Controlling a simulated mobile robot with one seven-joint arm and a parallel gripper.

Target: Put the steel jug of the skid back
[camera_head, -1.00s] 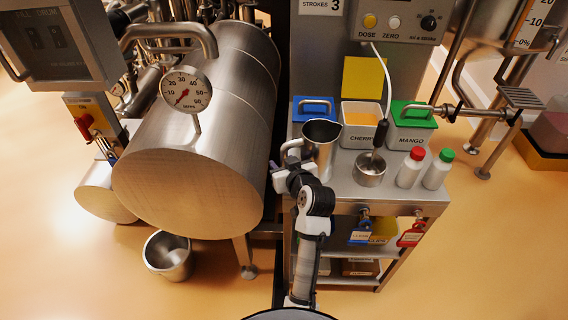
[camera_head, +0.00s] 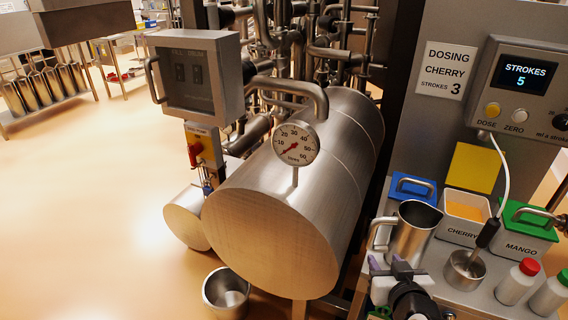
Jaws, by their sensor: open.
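The steel jug (camera_head: 413,232) stands upright on the steel trolley top at the lower right, its open mouth up and its handle (camera_head: 378,234) to the left. My gripper (camera_head: 398,265) is at the jug's near side, low and just below the handle in the picture. Its jaws are open, and I cannot tell whether they touch the jug. My wrist hides the trolley top in front of the jug. The skid's large steel drum (camera_head: 275,225) with a dial gauge (camera_head: 296,144) lies left of the trolley.
Behind and right of the jug are a blue-lidded bin (camera_head: 412,187), a cherry bin (camera_head: 462,228) and a green-lidded mango bin (camera_head: 524,238). A small steel cup (camera_head: 464,271) stands close right. A steel pail (camera_head: 227,294) is on the floor. Floor at left is clear.

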